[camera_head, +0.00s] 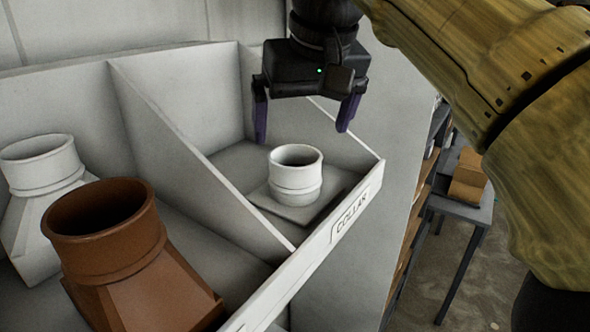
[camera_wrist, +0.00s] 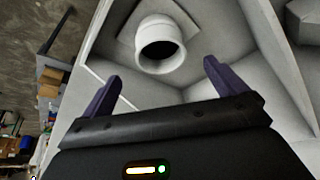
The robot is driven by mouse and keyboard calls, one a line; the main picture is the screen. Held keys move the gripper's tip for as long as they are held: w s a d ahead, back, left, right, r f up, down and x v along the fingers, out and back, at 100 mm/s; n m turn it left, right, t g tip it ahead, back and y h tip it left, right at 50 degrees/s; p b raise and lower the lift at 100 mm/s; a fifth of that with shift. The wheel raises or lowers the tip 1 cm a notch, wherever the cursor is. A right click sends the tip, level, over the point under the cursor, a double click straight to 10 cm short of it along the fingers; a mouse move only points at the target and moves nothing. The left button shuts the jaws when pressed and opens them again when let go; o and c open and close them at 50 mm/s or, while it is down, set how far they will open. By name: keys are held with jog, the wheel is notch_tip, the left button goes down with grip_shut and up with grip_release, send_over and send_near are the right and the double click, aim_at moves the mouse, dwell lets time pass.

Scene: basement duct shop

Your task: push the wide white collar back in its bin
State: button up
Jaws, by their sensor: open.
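The white collar (camera_head: 296,174) is a short ring on a flat square flange. It stands upright in the right-hand bin, whose front lip carries a COLLAR label (camera_head: 352,212). Its flange lies close to the front lip, with bare bin floor (camera_head: 243,160) behind it. My gripper (camera_head: 304,122) is open and empty, above and behind the collar, with its two purple fingers pointing down. In the wrist view the collar (camera_wrist: 160,44) shows beyond the fingertips, apart from them.
A slanted divider (camera_head: 180,130) separates this bin from the one at left. That side holds a brown fitting (camera_head: 110,235) and a white fitting (camera_head: 40,185). A dark table (camera_head: 462,200) with a cardboard box (camera_head: 468,178) stands at right, beyond the bin unit.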

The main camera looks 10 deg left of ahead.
aim_at(295, 168)
jog(key=p+x, duration=0.1)
jog(key=x, duration=0.9)
jog(key=shift+f, duration=0.15)
jog(key=shift+c, duration=0.3)
jog(key=shift+w, duration=0.1)
jog(key=c, duration=1.1)
